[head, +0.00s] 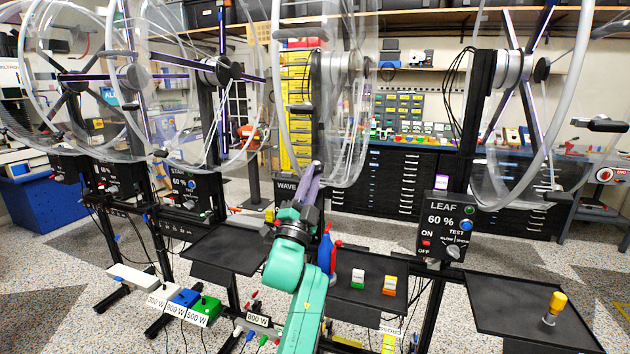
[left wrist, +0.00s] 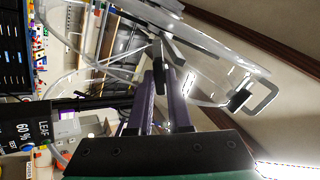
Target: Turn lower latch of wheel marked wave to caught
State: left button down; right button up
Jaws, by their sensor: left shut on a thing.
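The wheel marked wave (head: 345,120) is a large clear acrylic wheel in the middle of the head view. Its "WAVE" label (head: 287,186) shows low on its stand, partly beside my gripper. My left gripper (head: 316,168) reaches up to the wheel's lower rim, with its purple fingers close together. In the left wrist view, a narrow dark piece (left wrist: 158,66) stands between the fingertips, and the gripper is shut on it. It appears to be the lower latch. Its turned position cannot be told. My right gripper is not in view.
The leaf wheel's control box (head: 447,225) stands to the right. Black trays (head: 225,250) flank my arm, and a blue bottle with a red top (head: 326,250) stands close beside it. In the left wrist view, a black handle (left wrist: 238,100) sits on the clear rim at right.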

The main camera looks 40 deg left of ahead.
pick_arm(q)
jog(key=shift+f+m, duration=0.2)
jog(key=shift+m, duration=0.2)
jog(key=shift+r+m, duration=0.15)
jog(key=shift+m, duration=0.25)
jog(key=shift+b, duration=0.35)
jog(key=m+b, duration=0.2)
jog(key=m, duration=0.2)
jog(key=c, duration=0.7)
grip_release()
